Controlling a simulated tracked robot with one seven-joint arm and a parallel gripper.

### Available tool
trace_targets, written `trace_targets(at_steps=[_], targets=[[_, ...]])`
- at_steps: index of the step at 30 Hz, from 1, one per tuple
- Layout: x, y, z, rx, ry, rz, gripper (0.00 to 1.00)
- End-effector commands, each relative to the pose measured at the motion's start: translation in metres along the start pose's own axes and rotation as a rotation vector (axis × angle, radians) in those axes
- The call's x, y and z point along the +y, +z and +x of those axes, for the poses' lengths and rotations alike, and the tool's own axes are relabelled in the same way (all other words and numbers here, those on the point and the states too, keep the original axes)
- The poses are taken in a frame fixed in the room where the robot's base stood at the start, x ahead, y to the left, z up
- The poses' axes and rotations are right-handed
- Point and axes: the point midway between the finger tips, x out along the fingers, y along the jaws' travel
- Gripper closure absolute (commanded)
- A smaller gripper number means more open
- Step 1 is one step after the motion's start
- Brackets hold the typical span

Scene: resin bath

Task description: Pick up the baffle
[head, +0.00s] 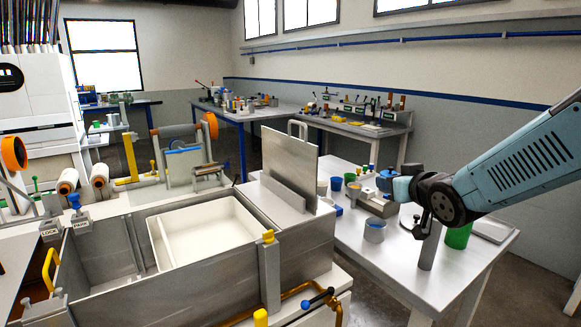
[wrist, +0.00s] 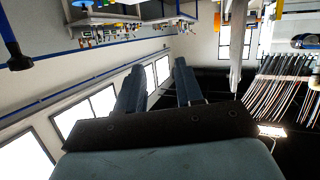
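The baffle (head: 289,160) is a flat grey metal plate with a loop handle on its top edge. It stands upright in a slotted block on the ledge right of the bath, in the middle of the head view. A pale upright shape at the right of the wrist view (wrist: 237,45) looks like it, seen nearly edge-on and upside down. My gripper (wrist: 158,68) has its two fingers apart with nothing between them.
The grey bath (head: 170,295) with a white inner tray (head: 205,233) fills the front left. The air above the baffle is clear.

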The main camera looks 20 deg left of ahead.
Motion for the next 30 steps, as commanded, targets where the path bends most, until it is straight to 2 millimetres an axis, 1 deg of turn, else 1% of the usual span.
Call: trace_targets(at_steps=[1,3,6,10,13,17,20,27,30], targets=[[-0.018,0.002,0.013,0.038,-0.056,-0.006,0.64],[-0.04,0.0,0.025,0.101,-0.127,-0.009,0.64],[-0.068,-0.001,0.036,0.177,-0.22,-0.004,0.64],[-0.095,-0.002,0.042,0.247,-0.312,0.007,0.64],[-0.106,-0.002,0.043,0.278,-0.352,0.016,0.64],[-0.114,-0.004,0.049,0.294,-0.372,0.019,0.64],[-0.119,-0.008,0.062,0.294,-0.373,0.02,0.64],[-0.133,-0.019,0.099,0.293,-0.371,0.019,0.64],[-0.137,-0.024,0.11,0.293,-0.37,0.019,0.64]])
